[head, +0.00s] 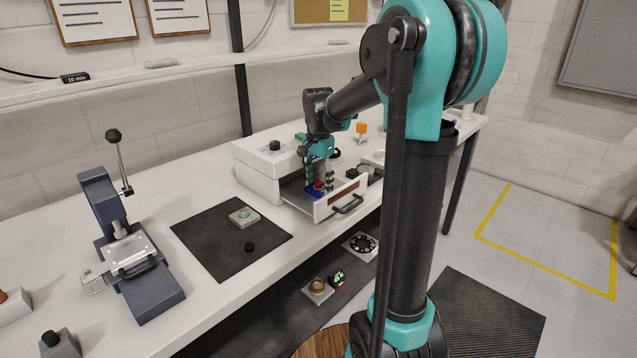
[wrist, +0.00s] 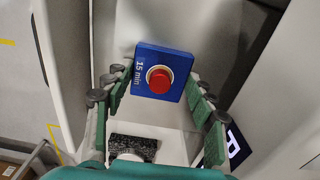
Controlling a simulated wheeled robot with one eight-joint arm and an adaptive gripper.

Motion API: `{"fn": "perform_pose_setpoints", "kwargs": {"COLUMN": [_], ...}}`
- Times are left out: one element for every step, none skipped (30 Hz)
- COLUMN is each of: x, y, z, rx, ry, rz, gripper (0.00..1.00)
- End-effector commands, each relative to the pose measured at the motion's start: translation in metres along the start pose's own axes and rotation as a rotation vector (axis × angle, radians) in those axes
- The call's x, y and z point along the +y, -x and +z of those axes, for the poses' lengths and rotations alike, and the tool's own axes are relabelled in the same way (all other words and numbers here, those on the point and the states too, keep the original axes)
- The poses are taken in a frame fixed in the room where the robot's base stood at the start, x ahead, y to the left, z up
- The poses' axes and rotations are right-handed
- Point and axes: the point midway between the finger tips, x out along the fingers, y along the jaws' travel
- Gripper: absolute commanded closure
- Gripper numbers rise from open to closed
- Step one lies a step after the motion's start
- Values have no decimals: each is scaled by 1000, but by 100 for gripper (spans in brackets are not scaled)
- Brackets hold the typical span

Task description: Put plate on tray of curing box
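The curing box (head: 262,170) is a white box on the bench with its drawer-like tray (head: 296,198) pulled out. My gripper (head: 320,180) points down into the tray. A grey plate with a pale disc (head: 244,217) lies on the black mat. Which one the task means is unclear.
A dark lever press (head: 130,245) stands at left. A small black knob (head: 249,246) lies on the mat (head: 215,250). A speckled dark piece (wrist: 145,142) shows beneath my gripper.

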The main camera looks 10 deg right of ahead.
Motion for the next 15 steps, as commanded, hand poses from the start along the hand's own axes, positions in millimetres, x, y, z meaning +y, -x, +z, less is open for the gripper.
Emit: {"fn": "perform_pose_setpoints", "kwargs": {"x": [0, 0, 0, 0, 0, 0, 0, 0, 0, 0, 0, 0, 0, 0, 0], "y": [0, 0, 0, 0, 0, 0, 0, 0, 1, 1, 2, 4, 6, 9, 13], "z": [0, 0, 0, 0, 0, 0, 0, 0, 0, 0, 0, 0, 0, 0, 0], "rx": [0, 0, 0, 0, 0, 0, 0, 0, 0, 0, 0, 0, 0, 0, 0], "ry": [0, 0, 0, 0, 0, 0, 0, 0, 0, 0, 0, 0, 0, 0, 0], "rz": [0, 0, 0, 0, 0, 0, 0, 0, 0, 0, 0, 0, 0, 0, 0], "gripper": [37, 37, 37, 37, 37, 37, 37, 37, 37, 37, 37, 37, 37, 37, 37]}}
